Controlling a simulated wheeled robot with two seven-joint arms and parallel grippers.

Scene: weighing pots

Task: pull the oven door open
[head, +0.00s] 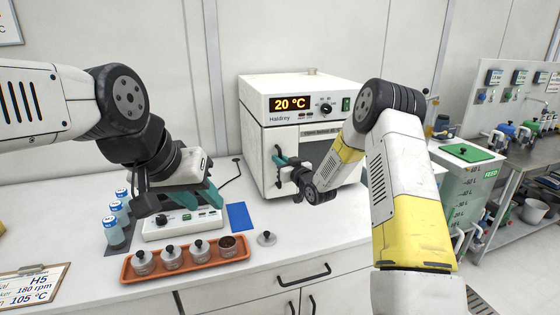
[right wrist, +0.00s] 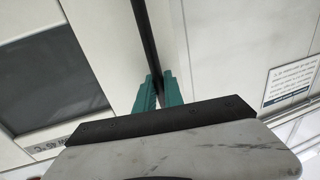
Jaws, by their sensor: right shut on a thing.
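The white oven (head: 300,100) stands at the back of the counter, its display reading 20 °C. Its door (head: 268,140), with a dark window (right wrist: 58,80), looks shut; my right arm hides part of it. My right gripper (head: 284,162) is at the left side of the door front. In the right wrist view its teal fingers (right wrist: 158,92) are closed on the dark upright handle bar (right wrist: 145,40), one on each side. My left gripper (head: 214,184) hangs above the white scale, its teal fingers apart, with nothing seen between them.
Below my left gripper is the scale (head: 183,226). An orange tray (head: 190,268) of small pots, a loose lid (head: 267,238) and a blue pad (head: 239,216) lie on the counter. Blue-capped bottles (head: 119,215) stand left. The counter before the oven is mostly clear.

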